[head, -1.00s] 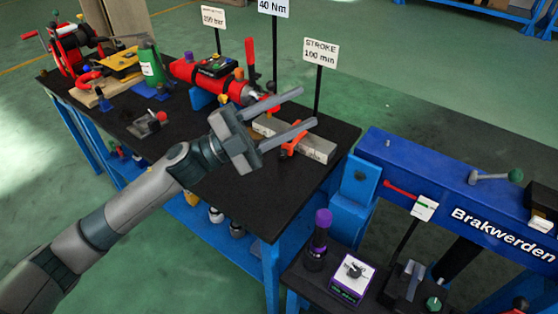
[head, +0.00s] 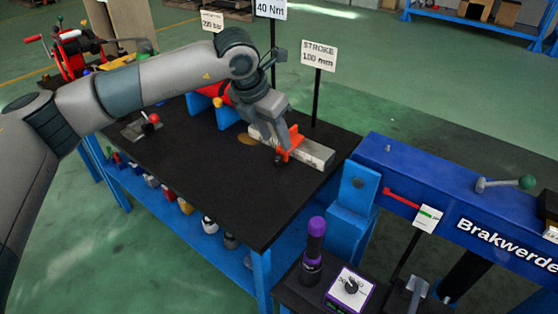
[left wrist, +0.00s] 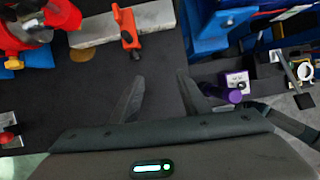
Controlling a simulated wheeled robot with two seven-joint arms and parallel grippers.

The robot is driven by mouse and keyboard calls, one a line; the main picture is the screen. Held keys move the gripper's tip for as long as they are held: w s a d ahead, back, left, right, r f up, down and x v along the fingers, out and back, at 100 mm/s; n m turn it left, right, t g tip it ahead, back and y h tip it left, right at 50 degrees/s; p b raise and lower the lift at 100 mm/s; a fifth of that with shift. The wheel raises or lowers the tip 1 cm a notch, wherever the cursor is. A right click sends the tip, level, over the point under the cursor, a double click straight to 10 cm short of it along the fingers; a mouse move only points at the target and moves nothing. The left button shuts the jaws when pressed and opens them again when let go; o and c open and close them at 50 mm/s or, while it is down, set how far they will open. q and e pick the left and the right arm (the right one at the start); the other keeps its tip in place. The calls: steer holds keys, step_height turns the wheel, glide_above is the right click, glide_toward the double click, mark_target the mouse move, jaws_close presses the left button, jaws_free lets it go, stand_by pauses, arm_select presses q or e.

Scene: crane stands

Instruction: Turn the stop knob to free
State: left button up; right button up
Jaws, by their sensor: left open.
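An orange stop (head: 291,144) sits around a pale steel bar (head: 318,155) on the black bench top, beside the STROKE 100 mm sign. A small dark knob (head: 278,160) shows at its near lower end. In the left wrist view the orange stop (left wrist: 129,28) crosses the bar (left wrist: 154,17), with the knob (left wrist: 136,54) at its lower end. My left gripper (head: 272,133) is above the bar, close to the stop, and partly hides it. In the left wrist view its fingers (left wrist: 158,78) are spread, empty and apart from the knob. My right gripper is not in view.
A red cylinder (left wrist: 22,27) lies left of the bar. The STROKE sign (head: 319,56) stands behind it on a thin post. A blue press frame (head: 415,175), a purple-capped bottle (head: 314,250) and a white-purple dial box (head: 349,290) stand right. The bench front is bare.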

mark_target(276, 159)
arm_select(q)
steer(key=shift+t+y, duration=0.7)
steer(key=shift+y, duration=0.1)
steer(key=w+a, duration=0.1)
steer(key=w+a+r, duration=0.1)
steer(key=shift+w+a+r, duration=0.3)
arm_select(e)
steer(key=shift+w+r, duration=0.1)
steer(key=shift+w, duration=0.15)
arm_select(q)
steer(key=shift+d+f, duration=0.1)
steer(key=shift+f, duration=0.05)
steer(key=p+x, duration=0.3)
steer(key=x, duration=1.4)
steer(key=shift+f, duration=0.1)
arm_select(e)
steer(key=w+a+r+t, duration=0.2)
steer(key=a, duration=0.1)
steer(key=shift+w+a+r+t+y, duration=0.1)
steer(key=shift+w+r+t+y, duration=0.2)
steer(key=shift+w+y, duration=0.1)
arm_select(q)
steer(key=shift+c, duration=0.2)
jaws_close()
